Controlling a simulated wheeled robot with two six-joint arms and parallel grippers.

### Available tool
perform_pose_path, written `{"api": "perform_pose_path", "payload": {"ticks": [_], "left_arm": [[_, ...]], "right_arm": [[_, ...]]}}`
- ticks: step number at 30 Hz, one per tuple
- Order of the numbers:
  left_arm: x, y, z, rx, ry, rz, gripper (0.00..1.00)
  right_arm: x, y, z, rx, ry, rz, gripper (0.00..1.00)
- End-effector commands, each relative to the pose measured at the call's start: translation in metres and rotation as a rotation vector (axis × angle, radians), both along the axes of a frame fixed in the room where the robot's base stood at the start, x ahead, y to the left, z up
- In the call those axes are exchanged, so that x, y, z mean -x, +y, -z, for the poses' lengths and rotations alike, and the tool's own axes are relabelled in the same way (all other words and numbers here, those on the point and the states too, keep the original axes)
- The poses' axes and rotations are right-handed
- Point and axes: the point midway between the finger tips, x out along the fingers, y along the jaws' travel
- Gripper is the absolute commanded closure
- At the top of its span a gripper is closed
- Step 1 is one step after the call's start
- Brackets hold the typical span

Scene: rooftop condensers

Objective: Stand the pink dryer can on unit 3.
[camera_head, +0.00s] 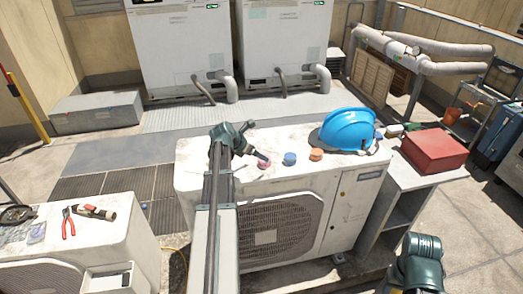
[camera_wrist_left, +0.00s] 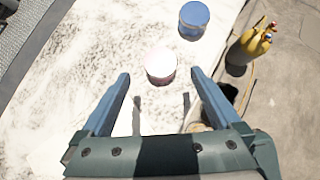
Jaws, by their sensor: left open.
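The pink dryer can (camera_head: 264,164) stands on the worn white top of the middle condenser unit (camera_head: 345,215). In the left wrist view the can (camera_wrist_left: 160,66) shows a pale top and pinkish side, just ahead of and between the fingertips. My left gripper (camera_head: 259,156) is open and empty, close to the can; contact is not visible. A blue can (camera_head: 289,159) stands beside it, also in the left wrist view (camera_wrist_left: 193,18). An orange can (camera_head: 316,154) stands further right. I cannot read which unit is number 3. My right arm shows at bottom right; its gripper is out of frame.
A blue hard hat (camera_head: 348,129) sits right of the cans. A red box (camera_head: 434,149) rests on the adjoining stand. A lower-left unit (camera_head: 110,245) holds red-handled pliers (camera_head: 68,223) and other tools. Two tall white units (camera_head: 180,45) stand behind.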

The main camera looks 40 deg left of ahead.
Motion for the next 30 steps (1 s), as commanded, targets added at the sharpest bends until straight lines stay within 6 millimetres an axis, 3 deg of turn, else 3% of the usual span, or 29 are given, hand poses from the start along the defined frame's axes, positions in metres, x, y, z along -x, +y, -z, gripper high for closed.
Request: {"api": "perform_pose_path", "payload": {"ticks": [1, 9, 25, 28, 30], "left_arm": [[0.007, -0.001, -0.013, 0.001, 0.0, -0.001, 0.02], [0.026, 0.002, -0.032, 0.0, 0.001, 0.0, 0.02], [0.029, 0.0, -0.033, -0.005, 0.002, 0.009, 0.02], [0.023, -0.024, -0.03, -0.047, 0.019, 0.098, 0.02], [0.016, -0.059, -0.025, -0.116, 0.045, 0.238, 0.02]], "right_arm": [[0.0, 0.0, -0.013, 0.0, 0.0, 0.001, 0.5], [0.0, 0.0, -0.032, -0.001, 0.0, 0.006, 0.5], [0.0, 0.0, -0.034, -0.001, 0.0, 0.007, 0.5], [0.0, 0.0, -0.034, -0.001, 0.0, 0.007, 0.5], [0.0, 0.0, -0.034, -0.001, 0.0, 0.007, 0.5]]}}
